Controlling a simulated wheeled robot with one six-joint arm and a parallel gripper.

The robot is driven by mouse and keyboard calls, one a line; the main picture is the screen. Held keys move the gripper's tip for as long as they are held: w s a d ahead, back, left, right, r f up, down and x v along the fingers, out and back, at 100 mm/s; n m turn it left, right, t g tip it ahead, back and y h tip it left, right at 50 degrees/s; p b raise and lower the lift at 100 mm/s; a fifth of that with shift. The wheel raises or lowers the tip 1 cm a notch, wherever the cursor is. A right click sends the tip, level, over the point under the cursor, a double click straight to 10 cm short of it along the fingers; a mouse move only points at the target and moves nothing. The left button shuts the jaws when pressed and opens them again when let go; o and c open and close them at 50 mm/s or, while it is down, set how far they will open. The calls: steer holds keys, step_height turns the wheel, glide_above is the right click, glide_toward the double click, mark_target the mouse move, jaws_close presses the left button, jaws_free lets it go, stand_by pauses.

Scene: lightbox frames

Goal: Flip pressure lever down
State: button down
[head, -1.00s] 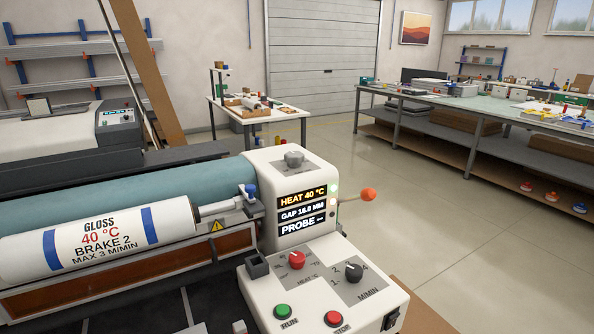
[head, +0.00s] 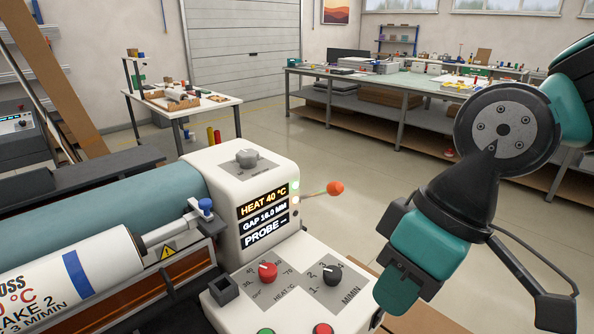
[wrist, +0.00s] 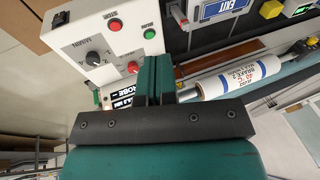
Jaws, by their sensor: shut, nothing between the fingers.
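The pressure lever is a thin rod with an orange ball knob (head: 335,187), sticking out to the right from the side of the white machine head (head: 232,172). The rod is tilted slightly upward toward the knob. My gripper (head: 396,292) is in front and to the right of the lever, pointing down, shut and empty, apart from the knob. In the wrist view, my shut gripper fingers (wrist: 155,72) show in front of the control panel (wrist: 105,50). The lever does not show clearly in the wrist view, where the gripper body covers much of the picture.
The sloped panel carries a red heat knob (head: 267,272) and a black speed knob (head: 332,274). A white film roll (head: 70,278) lies at left. A small table (head: 190,105) and a long workbench (head: 400,85) stand behind. Open floor lies between machine and workbench.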

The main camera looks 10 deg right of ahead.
steer(key=shift+d+r, duration=0.1)
steer(key=w+r+h+p, duration=0.2)
steer(key=w+h+p, duration=0.1)
steer(key=w, duration=1.6)
steer(key=w+r+h+p, duration=0.2)
steer(key=w+p, duration=0.1)
steer(key=w, duration=1.7)
steer(key=shift+a+r+t+h+p, duration=0.3)
steer(key=shift+a+t+h+p, duration=0.05)
steer(key=shift+t+h, duration=0.05)
steer(key=d+f+p, duration=0.4)
steer(key=f, duration=0.8)
steer(key=shift+s+d+f, duration=0.15)
steer(key=shift+f, duration=0.1)
